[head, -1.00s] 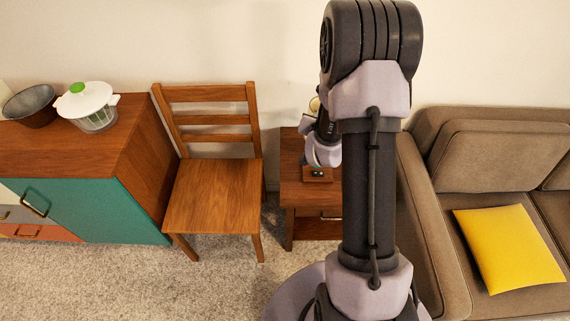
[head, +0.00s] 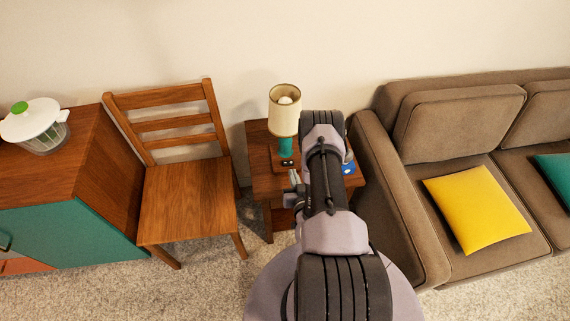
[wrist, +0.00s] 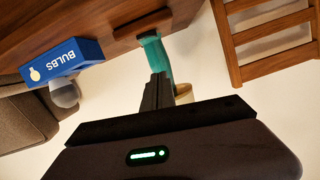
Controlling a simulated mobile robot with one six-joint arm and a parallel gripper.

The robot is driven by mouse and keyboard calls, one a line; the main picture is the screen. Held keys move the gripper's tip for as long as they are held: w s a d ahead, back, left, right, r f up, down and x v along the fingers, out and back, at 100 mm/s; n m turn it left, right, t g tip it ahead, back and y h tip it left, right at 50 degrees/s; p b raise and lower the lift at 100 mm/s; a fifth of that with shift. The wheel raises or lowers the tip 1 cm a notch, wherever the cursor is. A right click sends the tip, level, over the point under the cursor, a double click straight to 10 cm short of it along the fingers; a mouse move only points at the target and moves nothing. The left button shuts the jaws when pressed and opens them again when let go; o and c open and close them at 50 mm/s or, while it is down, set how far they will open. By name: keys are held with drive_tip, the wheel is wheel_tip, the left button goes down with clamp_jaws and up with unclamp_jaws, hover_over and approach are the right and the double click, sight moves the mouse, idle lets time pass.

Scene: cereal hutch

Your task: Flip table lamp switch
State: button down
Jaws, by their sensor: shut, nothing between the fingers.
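The table lamp has a cream shade (head: 284,112) and a teal stem (head: 286,147) on a wooden base (head: 276,158). It stands upright on the small side table. A small dark switch (head: 287,163) shows on the front of the base. In the wrist view the teal stem (wrist: 157,52) and wooden base (wrist: 142,24) lie just beyond my gripper (wrist: 158,80). Its dark fingers are shut together with nothing between them and point towards the stem. I cannot tell whether they touch it. The switch is not clear in the wrist view.
A blue BULBS box (wrist: 64,60) and a greyish bulb (wrist: 64,92) are beside the lamp on the side table (head: 261,133). A wooden chair (head: 187,200) stands left of it, a brown sofa (head: 390,200) right. A teal-fronted cabinet (head: 90,160) is farther left.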

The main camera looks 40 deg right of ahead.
drive_tip(key=b, duration=0.5)
hover_over(286, 169)
drive_tip(key=f, duration=0.3)
drive_tip(key=shift+d, duration=0.25)
drive_tip(key=f, duration=0.1)
drive_tip(key=f+b, duration=0.1)
drive_tip(key=shift+a+f, duration=0.2)
drive_tip(key=shift+f, duration=0.5)
drive_tip(key=shift+s, duration=0.1)
